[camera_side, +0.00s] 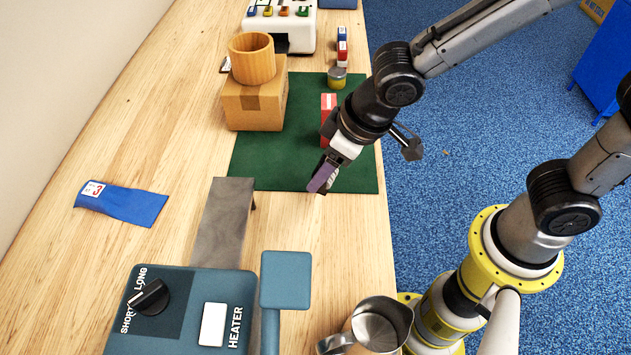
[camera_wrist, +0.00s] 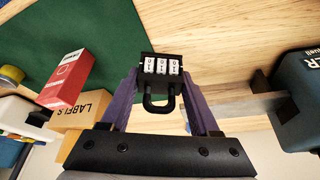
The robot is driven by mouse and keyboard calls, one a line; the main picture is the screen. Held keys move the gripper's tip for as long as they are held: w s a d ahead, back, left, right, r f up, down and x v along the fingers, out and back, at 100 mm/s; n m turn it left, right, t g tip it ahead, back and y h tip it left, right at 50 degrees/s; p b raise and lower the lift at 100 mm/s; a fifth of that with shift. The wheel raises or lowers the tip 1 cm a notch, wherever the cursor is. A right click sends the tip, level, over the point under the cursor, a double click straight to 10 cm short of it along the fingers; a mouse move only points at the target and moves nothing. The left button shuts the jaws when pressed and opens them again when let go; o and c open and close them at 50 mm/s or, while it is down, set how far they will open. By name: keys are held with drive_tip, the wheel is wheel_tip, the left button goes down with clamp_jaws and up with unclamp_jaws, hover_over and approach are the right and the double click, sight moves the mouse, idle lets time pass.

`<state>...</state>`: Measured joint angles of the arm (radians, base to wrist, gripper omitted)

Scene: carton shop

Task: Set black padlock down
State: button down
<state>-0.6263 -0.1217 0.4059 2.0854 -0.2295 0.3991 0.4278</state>
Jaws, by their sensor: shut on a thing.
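The black padlock (camera_wrist: 161,68) has white number dials on its face and a dark shackle pointing toward my wrist. My gripper (camera_wrist: 160,82) is shut on it, with a purple finger on each side of its body. In the side view my gripper (camera_side: 322,181) points down near the front edge of the green mat (camera_side: 270,165). There the fingers mostly hide the padlock. Whether it touches the surface below is not clear.
A red-and-white box (camera_side: 328,118) stands on the mat behind my gripper. A carton (camera_side: 254,108) bearing a wooden cup (camera_side: 252,60) is farther left. The blue-grey heater machine (camera_side: 190,310) and a metal pitcher (camera_side: 380,325) stand in front.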

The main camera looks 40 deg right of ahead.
drive_tip(key=shift+w+a+f, duration=0.3)
drive_tip(key=shift+w+f, duration=0.15)
drive_tip(key=shift+f, duration=0.05)
drive_tip(key=shift+s+x, duration=0.2)
drive_tip(key=shift+x, duration=0.7)
drive_tip(key=shift+s+x, duration=0.15)
drive_tip(key=shift+x, duration=0.8)
drive_tip(key=shift+f, duration=0.55)
drive_tip(key=shift+c, duration=0.6)
unclamp_jaws()
drive_tip(key=shift+s+d+f, duration=0.1)
drive_tip(key=shift+r, duration=0.4)
drive_tip(key=v, duration=1.2)
